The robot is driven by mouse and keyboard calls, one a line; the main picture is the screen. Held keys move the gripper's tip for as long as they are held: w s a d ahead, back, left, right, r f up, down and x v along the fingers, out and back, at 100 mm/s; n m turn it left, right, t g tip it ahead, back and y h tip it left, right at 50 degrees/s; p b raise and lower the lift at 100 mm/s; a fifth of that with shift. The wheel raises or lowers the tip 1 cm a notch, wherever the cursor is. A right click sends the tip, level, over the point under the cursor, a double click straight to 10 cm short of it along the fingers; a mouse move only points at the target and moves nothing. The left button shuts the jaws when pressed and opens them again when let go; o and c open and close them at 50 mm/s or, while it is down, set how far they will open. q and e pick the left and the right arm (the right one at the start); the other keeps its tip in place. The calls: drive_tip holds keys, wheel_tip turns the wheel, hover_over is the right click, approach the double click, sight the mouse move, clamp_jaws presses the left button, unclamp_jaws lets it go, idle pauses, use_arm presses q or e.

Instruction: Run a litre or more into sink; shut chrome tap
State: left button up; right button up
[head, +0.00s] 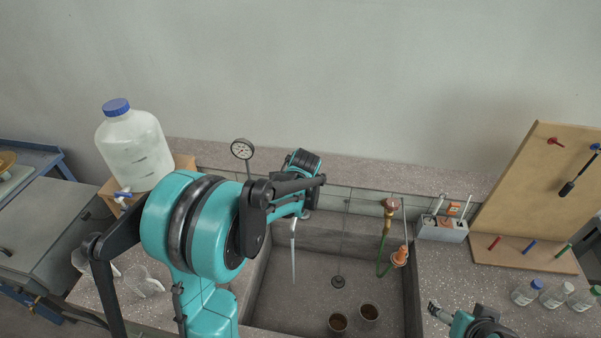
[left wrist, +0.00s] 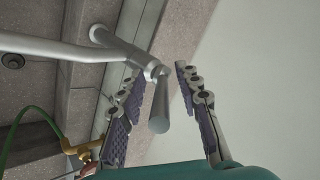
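The chrome tap shows in the left wrist view (left wrist: 122,45), its long spout running to the left edge. Its stubby lever handle (left wrist: 160,108) lies between the two fingers of my left gripper (left wrist: 162,98). The fingers are open, with a gap on both sides of the handle. In the head view my left arm hides most of the tap and the gripper. A thin pale vertical line (head: 293,258) shows over the sink (head: 308,309); I cannot tell whether it is spout or water. My right gripper (head: 438,310) is low over the right worktop, its opening unclear.
A gauge (head: 242,149) stands behind my left arm. A brass tap with green hose (head: 386,232) is at the right. A carboy (head: 134,148), a tool caddy (head: 442,230), a pegboard and bottles flank the sink.

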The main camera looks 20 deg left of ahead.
use_arm(q)
drive_tip(key=shift+r, duration=0.1)
drive_tip(key=v, duration=1.2)
drive_tip(key=shift+c, duration=0.2)
